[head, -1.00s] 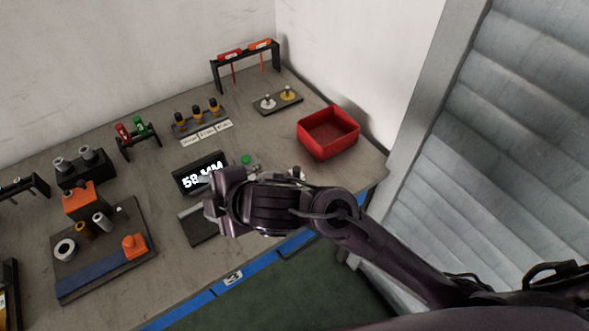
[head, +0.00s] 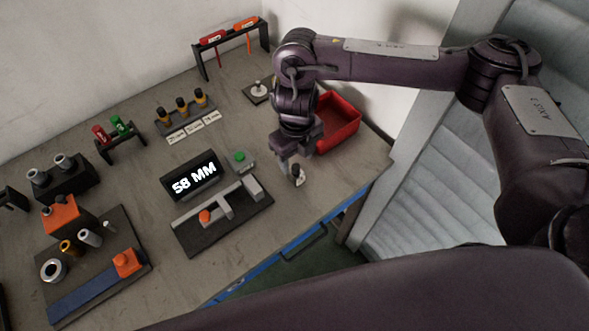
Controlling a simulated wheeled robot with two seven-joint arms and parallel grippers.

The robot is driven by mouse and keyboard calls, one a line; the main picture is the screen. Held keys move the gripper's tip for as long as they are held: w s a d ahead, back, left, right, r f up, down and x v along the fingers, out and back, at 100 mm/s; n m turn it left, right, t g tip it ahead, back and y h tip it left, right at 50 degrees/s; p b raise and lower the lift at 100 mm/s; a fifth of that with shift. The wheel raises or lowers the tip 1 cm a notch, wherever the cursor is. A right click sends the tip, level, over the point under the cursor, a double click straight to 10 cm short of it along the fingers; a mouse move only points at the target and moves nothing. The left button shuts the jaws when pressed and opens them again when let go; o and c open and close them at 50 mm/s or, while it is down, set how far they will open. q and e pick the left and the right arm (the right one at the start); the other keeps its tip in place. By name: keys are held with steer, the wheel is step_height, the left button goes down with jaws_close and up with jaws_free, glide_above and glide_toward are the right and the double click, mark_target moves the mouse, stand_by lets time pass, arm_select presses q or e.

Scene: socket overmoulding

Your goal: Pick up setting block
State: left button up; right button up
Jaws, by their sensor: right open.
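My right gripper (head: 291,168) points down over the table, to the right of the measuring fixture. It is open. A small grey and dark piece (head: 298,176), perhaps the setting block, shows right at its fingertips; I cannot tell whether they touch it. The measuring fixture (head: 240,212) has a dark base, grey bars and an orange knob. My left gripper is not in view.
A red bin (head: 340,124) stands just behind and right of my right gripper, partly hidden by it. A green button box (head: 241,160) is to its left. A rack with red and orange tools (head: 232,42) stands at the back. Table is clear in front.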

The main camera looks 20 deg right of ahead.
mark_target(296, 166)
step_height(296, 166, down, 2)
steer(key=shift+s, duration=0.15)
steer(key=f+p, duration=0.1)
steer(key=f, duration=0.3)
steer(key=shift+w+f+p, duration=0.2)
steer(key=shift+p, duration=0.1)
steer(key=shift+f, duration=0.3)
steer(key=shift+c, duration=0.4)
jaws_close()
